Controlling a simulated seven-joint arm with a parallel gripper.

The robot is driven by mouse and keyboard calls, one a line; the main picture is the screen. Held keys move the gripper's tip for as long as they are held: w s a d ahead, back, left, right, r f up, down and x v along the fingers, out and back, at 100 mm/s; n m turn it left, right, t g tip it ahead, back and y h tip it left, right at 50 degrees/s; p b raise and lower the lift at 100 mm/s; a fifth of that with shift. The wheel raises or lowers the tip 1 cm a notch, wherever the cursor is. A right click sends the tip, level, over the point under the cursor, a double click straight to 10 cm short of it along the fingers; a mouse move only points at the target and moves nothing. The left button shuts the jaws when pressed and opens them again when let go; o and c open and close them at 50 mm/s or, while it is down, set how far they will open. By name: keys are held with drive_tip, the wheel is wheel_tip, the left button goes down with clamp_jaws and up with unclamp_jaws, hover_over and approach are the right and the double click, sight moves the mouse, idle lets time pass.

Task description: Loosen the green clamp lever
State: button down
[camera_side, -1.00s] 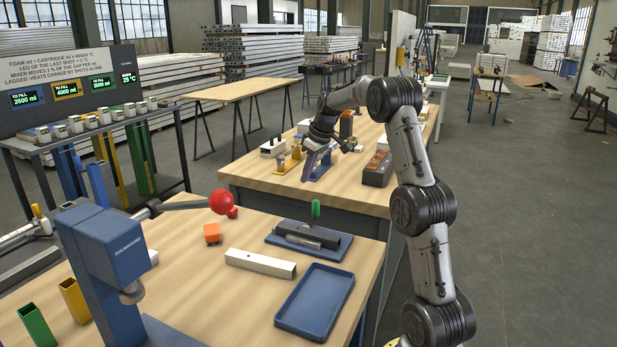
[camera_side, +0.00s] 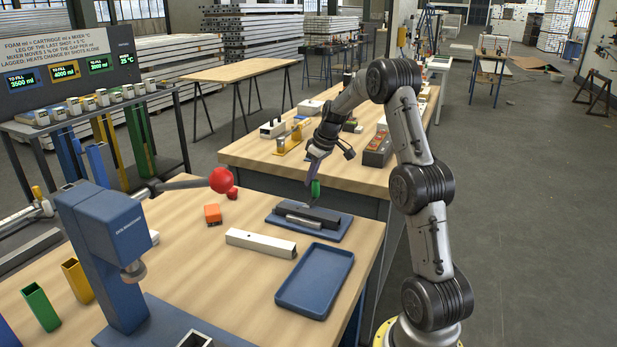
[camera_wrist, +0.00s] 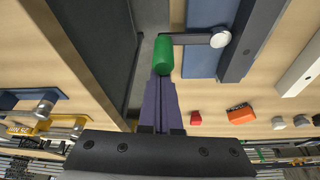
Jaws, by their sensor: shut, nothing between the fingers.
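The green clamp lever (camera_side: 316,188) stands upright at the back edge of a blue fixture plate (camera_side: 338,235) on the near bench. In the wrist view its green grip (camera_wrist: 164,58) sits on a dark bar with a round pale knob (camera_wrist: 220,40). My gripper (camera_side: 309,182) points down just beside the lever. In the wrist view its purple fingers (camera_wrist: 160,85) are together, with their tips at the lower end of the green grip. I cannot tell whether they touch it. A dark clamp body with a grey metal bar (camera_side: 304,220) lies on the plate.
A blue tray (camera_side: 316,280) and a white square tube (camera_side: 260,243) lie in front of the fixture. An orange block (camera_side: 212,214) is to its left. A blue press with a red-knobbed handle (camera_side: 222,181) stands at left. A second bench (camera_side: 245,152) lies behind.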

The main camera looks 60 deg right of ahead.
sight(333, 213)
drive_tip(key=shift+s+d+m, duration=0.1)
drive_tip(key=shift+s+m, duration=0.25)
drive_tip(key=shift+m, duration=0.15)
drive_tip(key=s+m+h, duration=0.1)
drive_tip(key=s+m, duration=0.1)
drive_tip(key=m, duration=0.1)
drive_tip(key=shift+g, duration=0.3)
drive_tip(key=s+m, duration=0.1)
drive_tip(key=m, duration=0.1)
drive_tip(key=s+a+m+g+h, duration=0.1)
drive_tip(key=m, duration=0.1)
drive_tip(key=s+m, duration=0.2)
drive_tip(key=shift+a+h, duration=0.35)
drive_tip(key=shift+h, duration=0.05)
drive_tip(key=m, duration=0.1)
drive_tip(key=s+a+m+g, duration=0.1)
drive_tip(key=m, duration=0.1)
drive_tip(key=shift+a, duration=0.1)
drive_tip(key=shift+s+a, duration=0.55)
drive_tip(key=shift+a, duration=0.4)
